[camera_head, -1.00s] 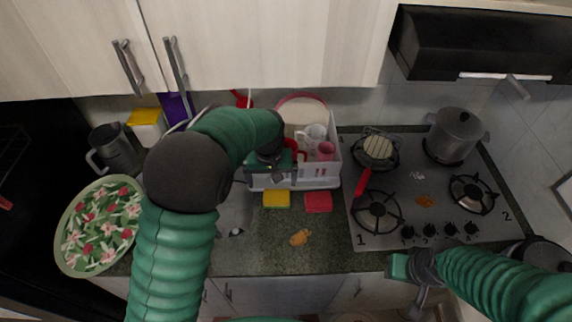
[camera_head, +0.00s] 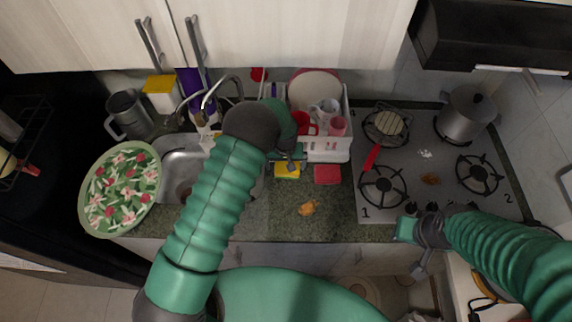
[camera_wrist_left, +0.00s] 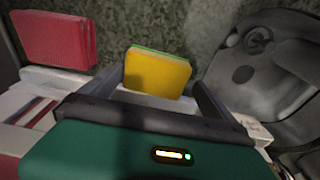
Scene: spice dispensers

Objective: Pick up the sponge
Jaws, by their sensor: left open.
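A yellow sponge with a green layer (camera_head: 287,171) lies on the dark counter in front of the dish rack. In the left wrist view the sponge (camera_wrist_left: 158,72) shows between and just beyond the fingertips. My left gripper (camera_head: 290,160) is open right at the sponge's back edge, with a finger on either side of it in the wrist view (camera_wrist_left: 160,82). I cannot tell whether either finger touches it. A red sponge-like block (camera_head: 327,175) lies just to the right and also shows in the wrist view (camera_wrist_left: 55,38). My right gripper (camera_head: 412,250) hangs near the stove's front edge; its jaws are unclear.
The white dish rack (camera_head: 330,150) with cups and a plate stands behind the sponges. A small orange-brown item (camera_head: 307,208) lies in front. The sink (camera_head: 185,165) is left, the stove (camera_head: 400,205) right. A floral tray (camera_head: 118,190) is far left.

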